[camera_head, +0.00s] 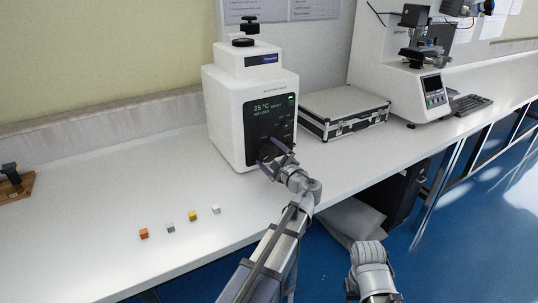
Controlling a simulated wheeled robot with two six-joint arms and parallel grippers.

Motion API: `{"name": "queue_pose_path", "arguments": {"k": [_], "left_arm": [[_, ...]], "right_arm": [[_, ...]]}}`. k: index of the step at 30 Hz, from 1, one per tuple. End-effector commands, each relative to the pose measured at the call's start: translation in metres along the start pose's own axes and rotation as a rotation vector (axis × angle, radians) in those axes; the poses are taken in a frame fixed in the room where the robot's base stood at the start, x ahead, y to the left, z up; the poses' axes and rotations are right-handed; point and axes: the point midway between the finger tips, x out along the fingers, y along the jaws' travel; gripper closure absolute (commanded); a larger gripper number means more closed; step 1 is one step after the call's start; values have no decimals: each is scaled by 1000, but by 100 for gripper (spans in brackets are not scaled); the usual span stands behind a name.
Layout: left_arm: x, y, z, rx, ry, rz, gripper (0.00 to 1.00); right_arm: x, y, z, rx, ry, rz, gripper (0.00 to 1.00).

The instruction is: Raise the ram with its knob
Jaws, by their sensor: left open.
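A white instrument (225,110) stands on the bench, with a dark front panel (257,115) reading 25 °C. Low on that panel is a dark round knob (266,149), partly covered by my left gripper. Black knob-like parts (243,42) sit on top of the instrument. My left gripper (274,160) is open, its fingers at the front knob; I cannot tell whether they touch it. I cannot make out which part is the ram.
Several small cubes (193,216) lie on the bench at front left. A wooden block with a black part (14,182) is at the far left. A silver case (343,108) lies right of the instrument.

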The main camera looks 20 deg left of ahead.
Motion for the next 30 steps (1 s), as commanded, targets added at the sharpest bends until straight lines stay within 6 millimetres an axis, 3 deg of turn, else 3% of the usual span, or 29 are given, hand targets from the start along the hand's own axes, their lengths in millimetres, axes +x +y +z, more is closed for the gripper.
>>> {"name": "queue_pose_path", "arguments": {"k": [2, 21, 30], "left_arm": [[0, 0, 0, 0, 0, 0, 1], [0, 0, 0, 0, 0, 1, 73], [0, 0, 0, 182, 0, 1, 73]], "right_arm": [[0, 0, 0, 0, 0, 0, 50], [0, 0, 0, 0, 0, 0, 50], [-1, 0, 0, 0, 0, 0, 50]]}}
